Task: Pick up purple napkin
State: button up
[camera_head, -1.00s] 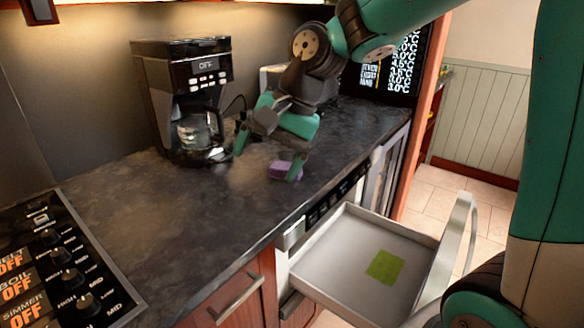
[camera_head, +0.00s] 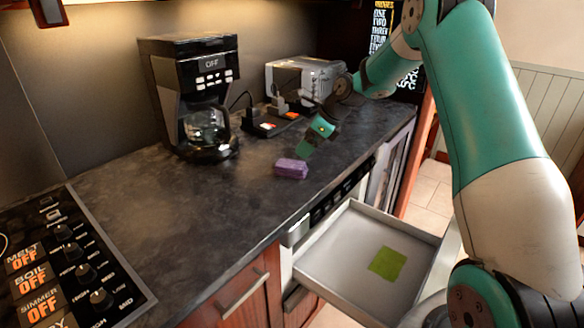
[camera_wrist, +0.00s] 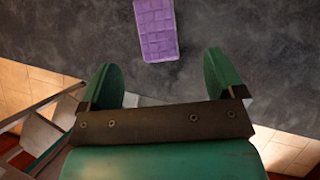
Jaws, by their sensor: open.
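One finger is largely hidden in the head view.
A coffee maker (camera_head: 192,97) stands behind left of the napkin. A toaster (camera_head: 300,80) and a dark tray (camera_head: 267,124) are farther back. The open drawer (camera_head: 335,255) holds a green square (camera_head: 387,263). Stove knobs (camera_head: 85,272) are at left. The counter's middle left is clear.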

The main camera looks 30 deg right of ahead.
aim_at(291, 164)
jog(key=x, duration=0.3)
jog(key=shift+w+a+f, duration=0.15)
jog(key=shift+f, duration=0.15)
jog(key=shift+s+p+x, duration=0.1)
jog(key=shift+p+x, duration=0.35)
jog(key=shift+x, duration=0.9)
jog(key=shift+s+p+x, duration=0.15)
jog(key=shift+p+x, duration=0.3)
jog(key=shift+x, duration=0.9)
jog(key=c, duration=1.1)
notch_tip(291, 164, up, 20)
jog(key=shift+b, duration=0.45)
